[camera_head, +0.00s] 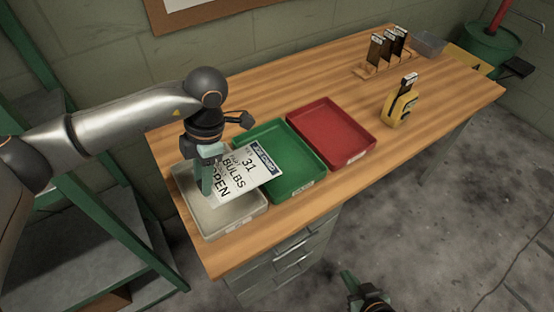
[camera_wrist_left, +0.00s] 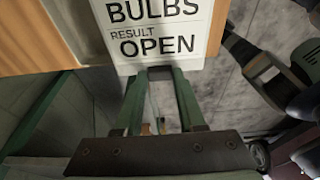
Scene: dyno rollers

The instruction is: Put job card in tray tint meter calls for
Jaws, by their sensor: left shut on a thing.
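The white job card (camera_head: 243,171) is printed with "31", "BULBS" and "OPEN"; in the left wrist view the card (camera_wrist_left: 155,30) reads "RESULT OPEN". My left gripper (camera_head: 205,178) is shut on the card's edge, and its fingertips (camera_wrist_left: 160,72) meet the card's lower edge. The card hangs over the off-white tray (camera_head: 239,224) and the green tray (camera_head: 309,181). The red tray (camera_head: 351,151) is right of the green one. The yellow tint meter (camera_head: 400,108) stands further right with a dark piece upright in it; its reading is not legible. My right gripper (camera_head: 362,290) is low, clear of the bench.
The wooden bench (camera_head: 270,97) has free room behind the trays. A wooden rack (camera_head: 371,70) with several dark tint samples stands at the back, beside a grey bin (camera_head: 429,45). A green shelf frame (camera_head: 105,215) is left of the bench. A green drum (camera_head: 488,50) stands beyond.

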